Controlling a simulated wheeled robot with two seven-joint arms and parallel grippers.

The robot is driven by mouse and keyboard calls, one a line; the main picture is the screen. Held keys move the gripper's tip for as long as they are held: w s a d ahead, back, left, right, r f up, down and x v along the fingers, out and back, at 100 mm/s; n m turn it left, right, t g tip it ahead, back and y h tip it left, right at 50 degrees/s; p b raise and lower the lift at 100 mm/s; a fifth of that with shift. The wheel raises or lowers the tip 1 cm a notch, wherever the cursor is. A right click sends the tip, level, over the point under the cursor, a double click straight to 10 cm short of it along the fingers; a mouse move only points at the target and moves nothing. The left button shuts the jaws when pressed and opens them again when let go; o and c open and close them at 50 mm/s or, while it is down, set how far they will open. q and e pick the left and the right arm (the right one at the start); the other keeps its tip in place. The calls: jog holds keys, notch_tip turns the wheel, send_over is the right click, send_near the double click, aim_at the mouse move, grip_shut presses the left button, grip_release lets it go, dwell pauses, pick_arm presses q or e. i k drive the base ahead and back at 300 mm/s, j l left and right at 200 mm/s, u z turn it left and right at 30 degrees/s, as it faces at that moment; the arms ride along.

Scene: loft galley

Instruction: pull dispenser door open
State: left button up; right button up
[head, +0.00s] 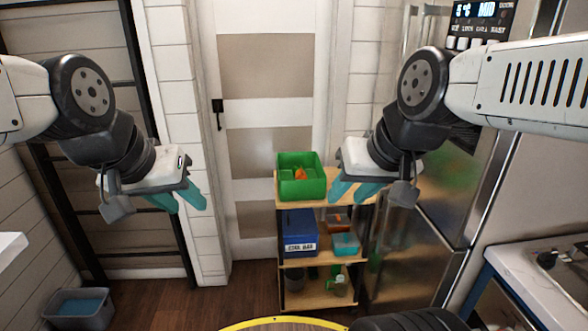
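A tall metallic fridge-like unit (440,190) stands at the right, with a lit control panel (480,22) at its top reading a temperature and "MID". My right arm crosses in front of it and hides much of its front, so I cannot make out a dispenser door. My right gripper (347,202) has teal fingers spread apart and empty, left of the unit and beside the shelf top. My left gripper (189,211) also has its teal fingers apart and empty, in front of the wall left of the white door, far from the unit.
A wooden shelf (310,262) holds a green bin (301,188) with orange items, a blue box (299,240) and a teal container (345,244). A white door (265,130) stands behind. A counter (535,285) is at lower right, a grey bin (78,310) at lower left.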

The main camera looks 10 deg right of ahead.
aim_at(458, 185)
jog(key=z, duration=1.35)
